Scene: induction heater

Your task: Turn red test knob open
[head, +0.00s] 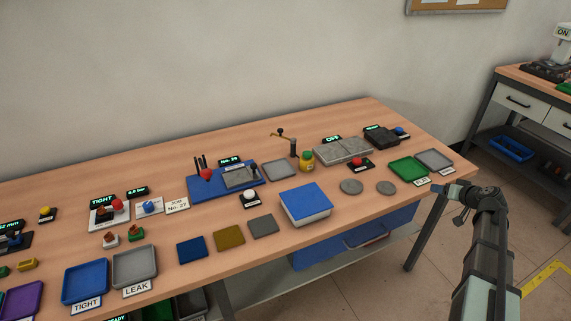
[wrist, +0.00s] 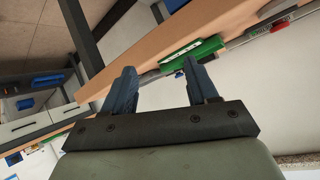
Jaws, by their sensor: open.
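A red knob (head: 116,205) sits on a white block below a display reading TIGHT, at the left of the bench in the head view. Whether it is open cannot be told at this size. Other red parts are a red piece (head: 206,174) on a blue base and a red button (head: 356,161). My gripper (wrist: 160,66) is open and empty, with two dark blue fingers apart. In the head view my arm is at the right, beyond the bench's right end and far from the red knob.
The wooden bench (head: 225,270) holds a blue tray (head: 84,282), a grey tray (head: 134,266), a blue-topped box (head: 305,202) and a green tray (head: 407,168). The green tray also shows past my fingers in the wrist view (wrist: 192,54). Floor is clear at the right.

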